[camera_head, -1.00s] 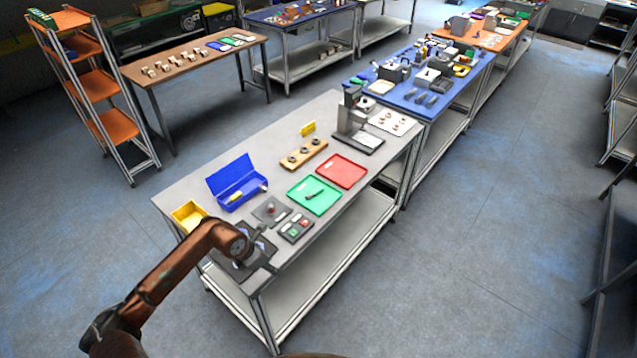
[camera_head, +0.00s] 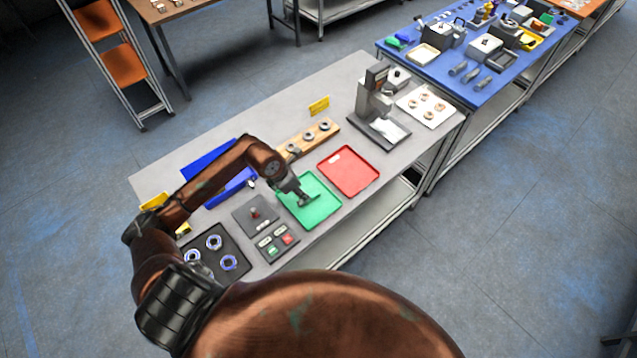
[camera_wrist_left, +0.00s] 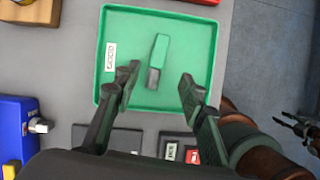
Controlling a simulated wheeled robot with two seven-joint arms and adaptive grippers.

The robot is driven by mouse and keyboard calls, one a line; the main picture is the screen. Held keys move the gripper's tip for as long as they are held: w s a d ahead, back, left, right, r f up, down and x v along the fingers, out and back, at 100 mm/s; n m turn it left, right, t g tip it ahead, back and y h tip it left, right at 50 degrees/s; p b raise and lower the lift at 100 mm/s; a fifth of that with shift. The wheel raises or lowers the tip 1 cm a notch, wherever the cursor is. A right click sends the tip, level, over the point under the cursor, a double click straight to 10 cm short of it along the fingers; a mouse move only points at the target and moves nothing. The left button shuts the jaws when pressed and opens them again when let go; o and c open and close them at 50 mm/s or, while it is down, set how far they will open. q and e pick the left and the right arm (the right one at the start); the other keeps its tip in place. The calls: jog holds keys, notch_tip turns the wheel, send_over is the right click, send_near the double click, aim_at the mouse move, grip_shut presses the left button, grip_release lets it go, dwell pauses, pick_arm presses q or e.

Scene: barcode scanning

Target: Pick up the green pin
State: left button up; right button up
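The green pin (camera_wrist_left: 159,59), a small green block with a grey end, lies in the green tray (camera_wrist_left: 205,35), seen in the left wrist view. My left gripper (camera_wrist_left: 158,88) is open and empty, its fingers spread either side of the pin's near end; no contact shows. In the head view my left gripper (camera_head: 301,197) is over the green tray (camera_head: 325,212) and largely hides the pin. A second gripper, my right one (camera_wrist_left: 281,114), shows small at the right edge of the left wrist view, its two fingers apart.
A red tray (camera_head: 348,171) lies to the right of the green tray. A blue bin (camera_head: 210,160), a wooden block with rings (camera_head: 308,139), a button box (camera_head: 275,244) and a black ring tray (camera_head: 215,250) stand nearby. A scanner stand (camera_head: 376,112) is farther back.

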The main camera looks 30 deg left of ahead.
pick_arm(q)
jog(key=shift+w+d+f, duration=0.1)
jog(key=shift+w+f, duration=0.1)
jog(key=shift+w, duration=0.05)
jog(key=shift+x, duration=0.85)
jog(key=x, duration=0.1)
jog(key=p+x, duration=0.1)
jog(key=x, duration=0.1)
jog(key=p+x, duration=0.1)
jog(key=x, duration=0.1)
jog(key=shift+w+r, duration=0.1)
jog(key=shift+w, duration=0.15)
jog(key=shift+f, duration=0.25)
pick_arm(e)
jog(key=shift+s+r, duration=0.25)
jog(key=shift+r, duration=0.9)
pick_arm(q)
jog(key=shift+c, duration=0.2)
grip_shut()
pick_arm(e)
jog(key=shift+s, duration=0.2)
